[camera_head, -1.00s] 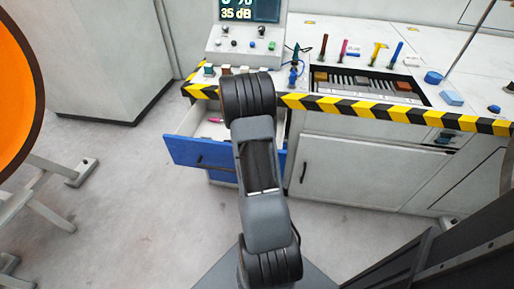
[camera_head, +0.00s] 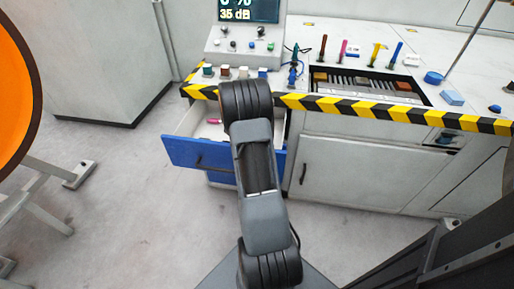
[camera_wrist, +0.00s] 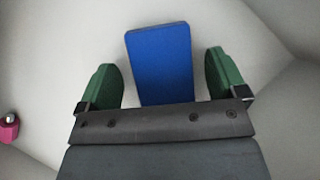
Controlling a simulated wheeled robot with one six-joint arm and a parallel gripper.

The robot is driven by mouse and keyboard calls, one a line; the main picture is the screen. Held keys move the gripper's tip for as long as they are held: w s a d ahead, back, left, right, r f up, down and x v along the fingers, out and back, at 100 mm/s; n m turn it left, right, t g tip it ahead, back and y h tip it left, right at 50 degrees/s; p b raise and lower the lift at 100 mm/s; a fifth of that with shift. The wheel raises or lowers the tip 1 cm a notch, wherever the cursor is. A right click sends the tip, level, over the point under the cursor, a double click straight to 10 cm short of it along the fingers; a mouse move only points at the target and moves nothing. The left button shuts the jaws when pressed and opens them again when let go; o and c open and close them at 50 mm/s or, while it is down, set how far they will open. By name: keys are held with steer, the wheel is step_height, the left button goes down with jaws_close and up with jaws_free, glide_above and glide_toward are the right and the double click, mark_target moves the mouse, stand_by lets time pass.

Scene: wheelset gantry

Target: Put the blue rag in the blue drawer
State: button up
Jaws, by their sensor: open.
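The blue drawer (camera_head: 184,152) is pulled open at the left end of the workbench, with a white inside. My arm reaches over it and hides its right part and my gripper in the head view. In the wrist view, my gripper (camera_wrist: 159,72) has its two green fingers spread apart. A flat blue rectangular piece, seemingly the blue rag (camera_wrist: 160,48), lies between them, with gaps on both sides. It seems to be over or on the pale drawer floor (camera_wrist: 60,50); whether it touches the floor is hard to tell.
A small pink item (camera_head: 213,121) lies in the drawer and shows at the left of the wrist view (camera_wrist: 8,128). The workbench edge with yellow-black stripes (camera_head: 380,111) runs just above the drawer. A light blue block (camera_head: 452,97) lies on the bench top. The floor in front is clear.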

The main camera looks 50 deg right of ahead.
steer(key=shift+r, duration=0.25)
steer(key=p+v, duration=0.3)
steer(key=v, duration=0.8)
steer(key=shift+a+r+p, duration=0.25)
steer(key=shift+r+p, duration=0.05)
